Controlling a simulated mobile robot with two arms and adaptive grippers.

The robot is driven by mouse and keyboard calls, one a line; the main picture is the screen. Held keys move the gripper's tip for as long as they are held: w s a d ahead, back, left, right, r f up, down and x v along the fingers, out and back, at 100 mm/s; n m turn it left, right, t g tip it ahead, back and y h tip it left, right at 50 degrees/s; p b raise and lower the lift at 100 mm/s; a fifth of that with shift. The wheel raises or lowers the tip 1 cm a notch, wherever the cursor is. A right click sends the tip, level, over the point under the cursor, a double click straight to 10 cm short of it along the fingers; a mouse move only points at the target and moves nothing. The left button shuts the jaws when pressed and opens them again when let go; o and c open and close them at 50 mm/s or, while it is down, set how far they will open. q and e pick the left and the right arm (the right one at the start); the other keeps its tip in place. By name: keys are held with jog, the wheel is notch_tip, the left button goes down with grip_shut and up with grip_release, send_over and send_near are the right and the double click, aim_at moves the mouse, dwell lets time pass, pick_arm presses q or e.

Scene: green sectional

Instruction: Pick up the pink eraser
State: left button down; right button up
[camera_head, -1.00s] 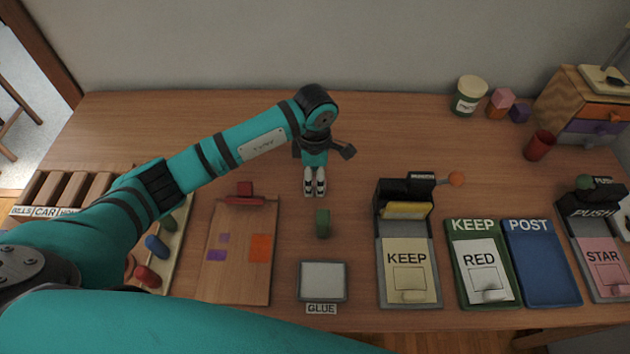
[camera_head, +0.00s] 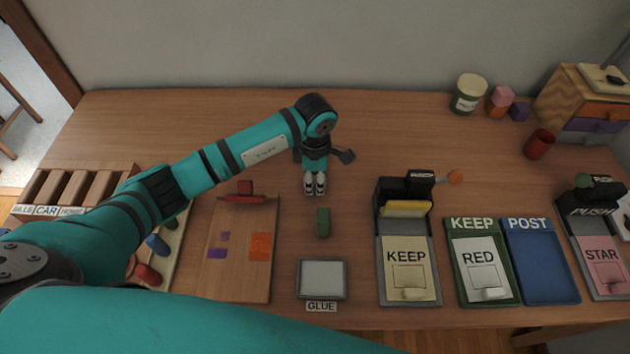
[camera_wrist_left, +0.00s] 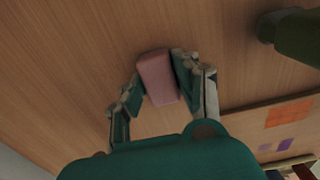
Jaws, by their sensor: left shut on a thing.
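The pink eraser (camera_wrist_left: 156,76) shows in the left wrist view as a small rounded block between the two fingers of my left gripper (camera_wrist_left: 158,88). The fingers are shut on it from both sides, and wood tabletop fills the view behind it. I cannot tell whether it touches the table. In the head view my left gripper (camera_head: 315,182) points down over the middle of the desk, and the eraser does not show there. My right gripper is not in view.
A green block (camera_head: 322,222) stands in front of my left gripper, with a grey GLUE pad (camera_head: 321,280) nearer the edge. A wooden board (camera_head: 225,285) lies left. Stamp stations and the KEEP and POST trays (camera_head: 541,262) stand right. The desk's back middle is clear.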

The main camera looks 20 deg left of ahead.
aim_at(315, 180)
pick_arm(q)
notch_tip(315, 180, up, 10)
jog(key=shift+b, duration=0.65)
